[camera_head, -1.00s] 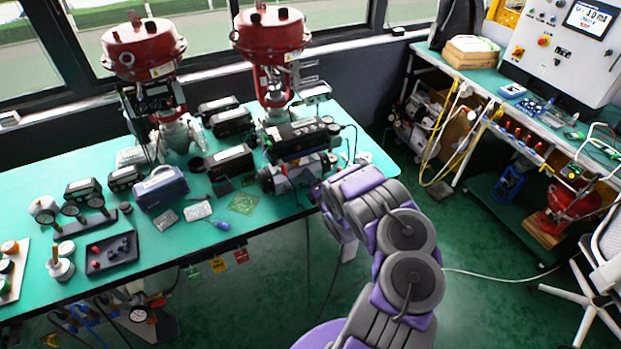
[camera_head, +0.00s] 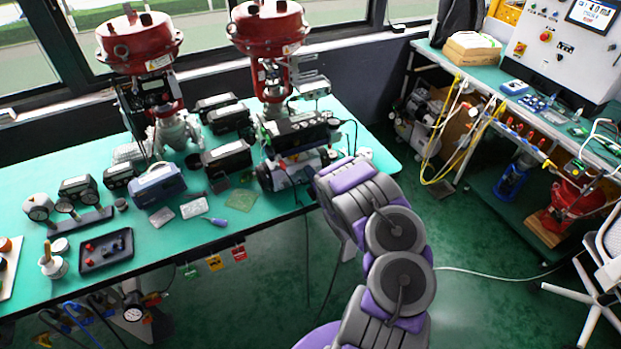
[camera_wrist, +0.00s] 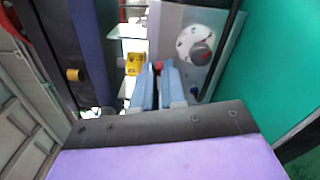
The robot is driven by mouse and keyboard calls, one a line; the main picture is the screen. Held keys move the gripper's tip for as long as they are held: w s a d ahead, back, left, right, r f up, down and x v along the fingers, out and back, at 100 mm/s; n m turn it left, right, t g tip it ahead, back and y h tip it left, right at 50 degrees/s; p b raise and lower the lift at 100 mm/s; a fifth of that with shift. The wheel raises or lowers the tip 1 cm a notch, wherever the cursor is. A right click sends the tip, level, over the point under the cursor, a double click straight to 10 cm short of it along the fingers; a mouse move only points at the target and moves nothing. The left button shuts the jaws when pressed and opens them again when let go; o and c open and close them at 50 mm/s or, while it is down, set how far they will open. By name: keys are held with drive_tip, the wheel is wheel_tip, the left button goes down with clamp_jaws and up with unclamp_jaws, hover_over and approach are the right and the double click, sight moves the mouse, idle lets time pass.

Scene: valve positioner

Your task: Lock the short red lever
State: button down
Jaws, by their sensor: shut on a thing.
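In the wrist view, my gripper (camera_wrist: 161,80) has two blue fingers that reach forward and close around a small red piece. This red piece, the short red lever (camera_wrist: 158,66), shows only as a bit of red between the fingertips; the rest is hidden by the fingers. In the head view, my arm reaches to the right part of the green bench, beside the valve with the red actuator (camera_head: 268,28). My gripper's fingers are hidden behind my arm there, and the lever cannot be made out.
In the wrist view, a round grey knob (camera_wrist: 201,54) on a pale plate sits right of the fingertips, and a yellow tag (camera_wrist: 135,64) sits left. A dark block fills the left side. In the head view, the green bench (camera_head: 110,208) holds several devices.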

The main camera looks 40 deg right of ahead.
drive_tip(key=f+m+b, duration=0.1)
drive_tip(key=m+b, duration=0.1)
drive_tip(key=b, duration=0.1)
drive_tip(key=m, duration=0.1)
drive_tip(key=m+b, duration=0.1)
drive_tip(key=shift+d+f+m, duration=0.1)
drive_tip(key=shift+f+m, duration=0.15)
drive_tip(key=shift+m, duration=0.05)
drive_tip(key=m, duration=0.3)
drive_tip(key=shift+f, duration=0.35)
drive_tip(key=shift+a+f+m+p, duration=0.1)
drive_tip(key=shift+f+m+p, duration=0.1)
drive_tip(key=shift+m, duration=0.6)
drive_tip(key=shift+a+f+m+p, duration=0.1)
drive_tip(key=shift+f+m, duration=0.1)
drive_tip(key=shift+m, duration=0.6)
drive_tip(key=shift+f, duration=0.1)
drive_tip(key=c, duration=1.2)
unclamp_jaws()
